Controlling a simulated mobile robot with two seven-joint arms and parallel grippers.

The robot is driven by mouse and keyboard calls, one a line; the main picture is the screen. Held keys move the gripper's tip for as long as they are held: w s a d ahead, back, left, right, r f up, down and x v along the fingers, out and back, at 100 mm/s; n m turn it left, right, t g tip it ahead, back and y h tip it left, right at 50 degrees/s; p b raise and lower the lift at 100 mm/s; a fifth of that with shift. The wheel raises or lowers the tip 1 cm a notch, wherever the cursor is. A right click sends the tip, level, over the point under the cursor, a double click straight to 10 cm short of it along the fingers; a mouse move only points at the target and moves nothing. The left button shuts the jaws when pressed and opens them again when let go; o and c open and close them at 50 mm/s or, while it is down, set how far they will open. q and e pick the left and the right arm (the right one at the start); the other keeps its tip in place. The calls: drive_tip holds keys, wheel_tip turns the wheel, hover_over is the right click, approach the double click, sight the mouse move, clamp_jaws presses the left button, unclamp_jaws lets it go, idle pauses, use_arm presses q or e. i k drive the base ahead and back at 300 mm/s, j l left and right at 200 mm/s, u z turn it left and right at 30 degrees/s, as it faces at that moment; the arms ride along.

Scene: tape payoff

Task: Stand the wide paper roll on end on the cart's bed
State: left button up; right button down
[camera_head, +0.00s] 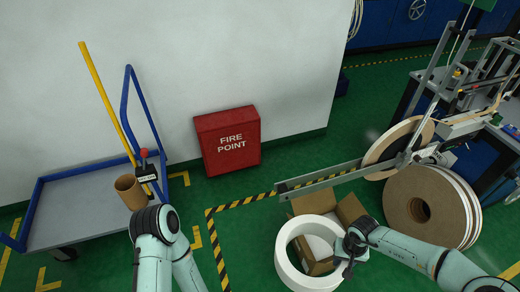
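A wide white ring-shaped roll (287,264), which I take to be the wide paper roll, is at the bottom centre, in front of cardboard boxes. Brown cardboard shows through its open middle. My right gripper (346,256) is at the roll's right rim; I cannot tell whether its fingers are closed on the wall. The cart's grey bed (75,215) is at the left, inside a blue frame. A brown tube (131,192) stands at its right side, beside a black tool with a red top (147,162).
Cardboard boxes (318,202) lie behind the white roll. Large tape reels (408,205) and a machine with a metal arm (325,178) are at the right. A red fire point box (228,140) stands against the wall.

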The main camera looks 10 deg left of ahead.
sight(90, 209)
drive_tip(key=j+u, duration=0.3)
drive_tip(key=j, duration=0.2)
drive_tip(key=i+j+u, duration=0.2)
drive_tip(key=j+u, duration=0.15)
drive_tip(key=i+j+u, duration=0.3)
drive_tip(key=j, duration=0.25)
drive_tip(key=i+j+u, duration=0.1)
drive_tip(key=j+u, duration=0.25)
drive_tip(key=i+j+u, duration=0.75)
drive_tip(key=i+u, duration=0.15)
drive_tip(key=i+l, duration=0.15)
drive_tip(key=i, duration=0.15)
